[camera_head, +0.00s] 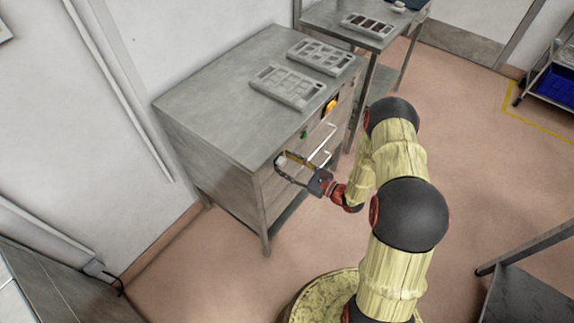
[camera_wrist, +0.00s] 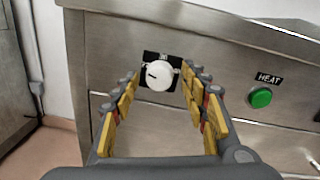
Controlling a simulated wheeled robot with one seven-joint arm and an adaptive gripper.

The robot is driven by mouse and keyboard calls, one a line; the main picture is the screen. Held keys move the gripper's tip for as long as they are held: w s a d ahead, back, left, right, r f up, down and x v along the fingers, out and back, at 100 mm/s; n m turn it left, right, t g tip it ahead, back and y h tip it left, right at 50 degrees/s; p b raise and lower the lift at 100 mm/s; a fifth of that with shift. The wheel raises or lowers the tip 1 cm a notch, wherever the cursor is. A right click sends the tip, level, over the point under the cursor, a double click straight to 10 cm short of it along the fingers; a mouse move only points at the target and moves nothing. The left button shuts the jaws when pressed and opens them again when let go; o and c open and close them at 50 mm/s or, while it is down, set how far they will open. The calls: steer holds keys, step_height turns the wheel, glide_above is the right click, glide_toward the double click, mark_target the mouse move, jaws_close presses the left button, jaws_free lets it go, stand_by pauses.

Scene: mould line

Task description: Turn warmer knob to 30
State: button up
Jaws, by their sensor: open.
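The warmer knob (camera_wrist: 158,76) is a white round dial on a black plate (camera_wrist: 150,56) on the steel warmer's front panel. In the wrist view it lies between and beyond my open fingers, and a dark pointer mark on it faces left. The scale markings are too small to read. My gripper (camera_wrist: 160,95) is open and empty, with yellow pads on either side of the knob; I cannot tell that either pad touches it. In the head view my gripper (camera_head: 283,167) is at the left part of the warmer's (camera_head: 205,105) front, largely hiding the knob.
A green button (camera_wrist: 260,97) labelled HEAT is right of the knob. A yellow-orange switch (camera_head: 331,106) and bar handles (camera_head: 322,145) are farther along the front. Two grey moulds (camera_head: 288,85) lie on the warmer top. A second table (camera_head: 345,35) stands behind. Floor in front is open.

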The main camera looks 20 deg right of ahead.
steer(key=c, duration=0.3)
steer(key=c, duration=0.7)
steer(key=shift+c, duration=0.8)
steer(key=shift+m, duration=0.3)
steer(key=m+p, duration=0.1)
steer(key=m, duration=0.5)
steer(key=shift+a+p, duration=0.1)
steer(key=shift+p, duration=0.3)
steer(key=m+p, duration=0.1)
steer(key=m, duration=0.6)
steer(key=shift+t+p, duration=0.3)
steer(key=shift+t, duration=0.1)
steer(key=shift+m, duration=0.3)
steer(key=o, duration=1.2)
steer(key=shift+c, duration=0.2)
